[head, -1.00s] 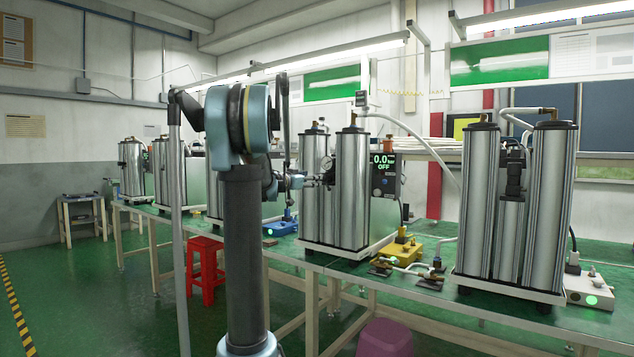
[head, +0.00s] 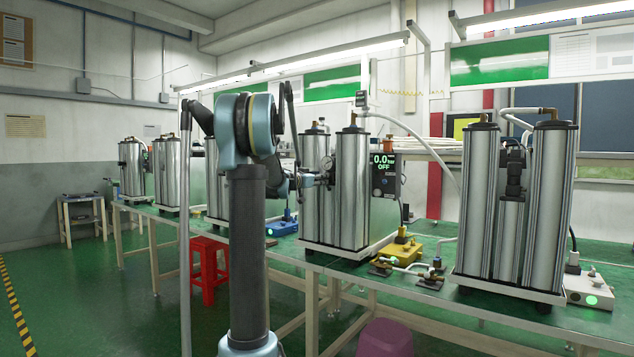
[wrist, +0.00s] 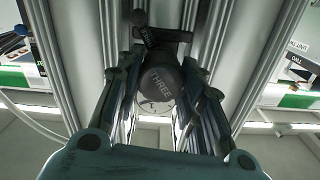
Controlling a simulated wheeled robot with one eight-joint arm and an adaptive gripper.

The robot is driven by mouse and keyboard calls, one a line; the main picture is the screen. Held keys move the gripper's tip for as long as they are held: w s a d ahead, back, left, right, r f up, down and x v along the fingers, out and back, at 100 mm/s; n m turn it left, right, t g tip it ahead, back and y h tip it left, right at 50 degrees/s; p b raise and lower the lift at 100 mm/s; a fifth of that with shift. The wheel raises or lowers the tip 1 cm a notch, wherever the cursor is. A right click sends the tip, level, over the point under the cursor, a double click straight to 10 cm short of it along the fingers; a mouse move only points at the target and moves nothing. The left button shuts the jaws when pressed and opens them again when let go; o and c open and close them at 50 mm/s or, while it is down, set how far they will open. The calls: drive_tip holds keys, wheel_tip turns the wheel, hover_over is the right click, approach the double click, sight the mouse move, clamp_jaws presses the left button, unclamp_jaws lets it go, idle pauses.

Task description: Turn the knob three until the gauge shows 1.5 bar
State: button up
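The dark round knob three (wrist: 160,82), marked THREE, is in the middle of the wrist view, in front of the silver columns. My gripper (wrist: 159,68) has one finger on each side of the knob. The fingers stand apart; I see no clear grip on it. In the head view my gripper (head: 309,181) is at the middle column unit, and the knob cannot be made out there. A small round dial (head: 326,163) shows just above my gripper. The black display (head: 384,161) on that unit's right side reads 0.0 bar, OFF.
Another silver column unit (head: 512,205) stands to the right on the green-topped bench (head: 480,312). A yellow block (head: 402,249) and small fittings lie between the units. A red stool (head: 208,270) stands under the bench. The floor at left is clear.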

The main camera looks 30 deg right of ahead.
drive_tip(key=shift+c, duration=0.5)
drive_tip(key=shift+w+n, duration=0.1)
drive_tip(key=shift+n, duration=0.7)
drive_tip(key=o, duration=1.1)
drive_tip(key=shift+c, duration=0.2)
drive_tip(key=shift+a, duration=0.2)
drive_tip(key=v, duration=1.1)
drive_tip(key=shift+s+a, duration=0.2)
drive_tip(key=shift+a, duration=0.1)
drive_tip(key=shift+f, duration=0.1)
